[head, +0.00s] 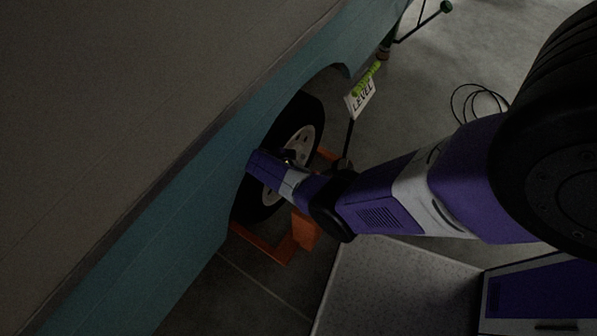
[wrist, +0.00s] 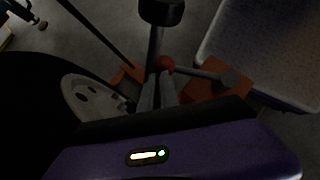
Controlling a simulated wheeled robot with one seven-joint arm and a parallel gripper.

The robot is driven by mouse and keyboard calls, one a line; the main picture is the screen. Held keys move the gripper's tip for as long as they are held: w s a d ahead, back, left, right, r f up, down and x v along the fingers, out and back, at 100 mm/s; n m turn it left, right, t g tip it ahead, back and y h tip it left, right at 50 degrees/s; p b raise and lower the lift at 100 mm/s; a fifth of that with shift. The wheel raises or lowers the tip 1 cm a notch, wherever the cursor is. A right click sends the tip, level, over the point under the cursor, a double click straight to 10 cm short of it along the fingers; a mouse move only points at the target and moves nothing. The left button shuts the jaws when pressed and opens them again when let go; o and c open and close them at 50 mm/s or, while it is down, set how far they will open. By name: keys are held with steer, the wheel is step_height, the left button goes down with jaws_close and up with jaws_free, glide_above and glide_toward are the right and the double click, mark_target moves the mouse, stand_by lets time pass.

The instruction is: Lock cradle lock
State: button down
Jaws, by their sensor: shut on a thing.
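The orange wheel cradle (head: 266,247) sits on the floor around the camper's wheel (head: 290,140); parts of it show in the wrist view (wrist: 218,82). A red ball knob (wrist: 165,63) stands there beside a dark upright post, with a grey rod running right from it toward the orange block. I take it as the cradle lock's handle, though its latch is not clear. My gripper (wrist: 159,88) has its two grey fingers close together, shut on the red knob from below in the picture. In the head view my purple wrist hides the fingers and knob.
The teal camper body (head: 150,230) hangs close along the left. A white "LEVEL" sign (head: 361,98) stands on a thin pole behind the wheel. A pale speckled platform (head: 400,290) lies at lower right. A black cable (head: 478,98) coils on open floor.

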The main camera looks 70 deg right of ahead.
steer(key=shift+s+d, duration=0.25)
steer(key=shift+s, duration=0.1)
steer(key=shift+s+d, duration=0.1)
steer(key=shift+s, duration=0.05)
stand_by(0.5)
steer(key=shift+f, duration=0.1)
